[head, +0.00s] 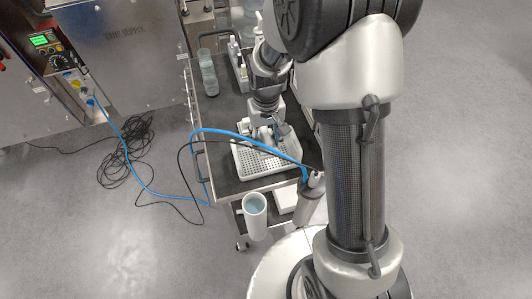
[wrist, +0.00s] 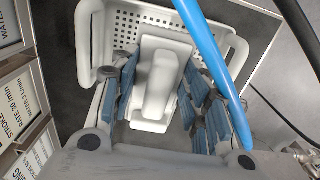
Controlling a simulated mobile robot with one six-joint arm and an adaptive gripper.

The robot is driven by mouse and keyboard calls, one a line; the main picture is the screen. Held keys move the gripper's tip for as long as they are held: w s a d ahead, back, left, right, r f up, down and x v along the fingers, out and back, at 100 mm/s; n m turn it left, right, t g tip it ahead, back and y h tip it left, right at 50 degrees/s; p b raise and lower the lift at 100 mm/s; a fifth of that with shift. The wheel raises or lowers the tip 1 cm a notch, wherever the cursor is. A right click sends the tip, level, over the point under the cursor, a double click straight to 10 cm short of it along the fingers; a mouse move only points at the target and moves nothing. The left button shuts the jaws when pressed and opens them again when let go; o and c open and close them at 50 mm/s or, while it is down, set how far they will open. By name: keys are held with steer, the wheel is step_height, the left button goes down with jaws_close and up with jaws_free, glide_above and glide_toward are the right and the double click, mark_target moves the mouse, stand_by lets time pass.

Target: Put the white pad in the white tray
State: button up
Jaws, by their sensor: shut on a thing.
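The white pad (wrist: 158,85) is a pale block with a raised grip, seen between the blue-padded fingers of my gripper (wrist: 160,92) in the wrist view. The fingers are shut on it from both sides. The white tray (wrist: 88,42) has perforated walls and looped side handles, and lies around and beyond the pad in that view. In the head view, my gripper (head: 268,132) is over the tray (head: 243,173) on the dark cart top. My gripper largely hides the pad there. I cannot tell whether the pad touches the tray's floor.
A blue hose (wrist: 212,50) crosses close to my gripper at the right. Clear cups (head: 207,75) and a rack of small bottles (head: 238,66) stand farther back on the cart. A white cylindrical container (head: 255,216) is at the cart's near end. Loose cables (head: 125,150) lie on the floor at left.

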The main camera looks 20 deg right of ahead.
mark_target(266, 151)
steer(key=shift+f+b, duration=0.9)
steer(key=shift+f, duration=2.45)
steer(key=shift+f, duration=0.15)
steer(key=o, duration=1.3)
